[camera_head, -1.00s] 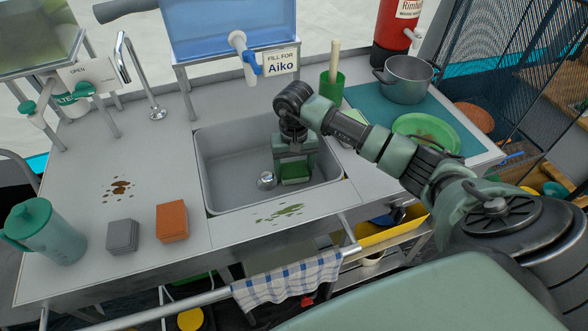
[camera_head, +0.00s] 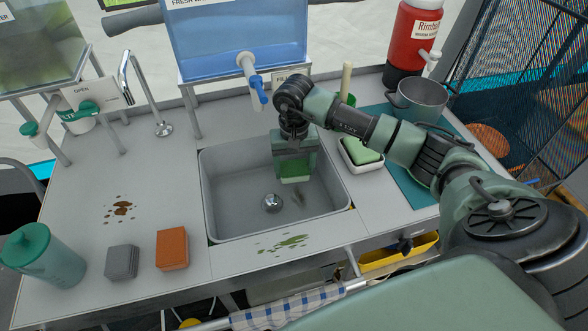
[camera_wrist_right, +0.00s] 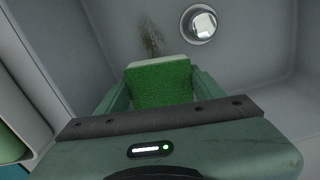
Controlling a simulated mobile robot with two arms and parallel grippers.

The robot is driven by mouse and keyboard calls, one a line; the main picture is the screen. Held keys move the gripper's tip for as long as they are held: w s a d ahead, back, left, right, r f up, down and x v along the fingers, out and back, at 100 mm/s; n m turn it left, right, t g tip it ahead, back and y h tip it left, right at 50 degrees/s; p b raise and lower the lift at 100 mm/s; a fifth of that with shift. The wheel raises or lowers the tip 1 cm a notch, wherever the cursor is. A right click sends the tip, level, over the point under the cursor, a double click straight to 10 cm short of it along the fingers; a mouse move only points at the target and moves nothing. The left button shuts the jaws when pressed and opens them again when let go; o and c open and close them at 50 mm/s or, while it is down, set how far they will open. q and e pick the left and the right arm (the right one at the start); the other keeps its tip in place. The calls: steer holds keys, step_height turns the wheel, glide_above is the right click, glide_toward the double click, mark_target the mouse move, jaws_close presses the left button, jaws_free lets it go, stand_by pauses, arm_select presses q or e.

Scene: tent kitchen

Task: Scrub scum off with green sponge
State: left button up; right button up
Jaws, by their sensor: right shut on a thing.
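My right gripper (camera_head: 294,166) is shut on a green sponge (camera_head: 294,179) and holds it inside the grey sink (camera_head: 228,212). The sponge also shows between the fingers in the right wrist view (camera_wrist_right: 160,84). I cannot tell whether it touches the sink floor. A dull grey-brown scum smudge (camera_head: 298,198) lies on the sink floor just in front of the sponge, right of the drain (camera_head: 272,203); the wrist view shows the smudge too (camera_wrist_right: 152,40). Green scum (camera_head: 285,244) is on the counter in front of the sink. A brown stain (camera_head: 120,209) is on the left counter. My left gripper is not seen.
A grey sponge (camera_head: 122,262), an orange sponge (camera_head: 172,249) and a teal pitcher (camera_head: 42,258) stand at the front left. A white dish (camera_head: 371,166) with a green block is right of the sink. A water tank tap (camera_head: 253,75) hangs behind the sink.

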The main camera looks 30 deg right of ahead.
mark_target(294, 167)
steer(key=shift+w+r+p, duration=0.1)
steer(key=shift+r+p, duration=0.35)
steer(key=shift+r, duration=0.4)
steer(key=shift+r+p, duration=0.4)
steer(key=shift+r, duration=0.45)
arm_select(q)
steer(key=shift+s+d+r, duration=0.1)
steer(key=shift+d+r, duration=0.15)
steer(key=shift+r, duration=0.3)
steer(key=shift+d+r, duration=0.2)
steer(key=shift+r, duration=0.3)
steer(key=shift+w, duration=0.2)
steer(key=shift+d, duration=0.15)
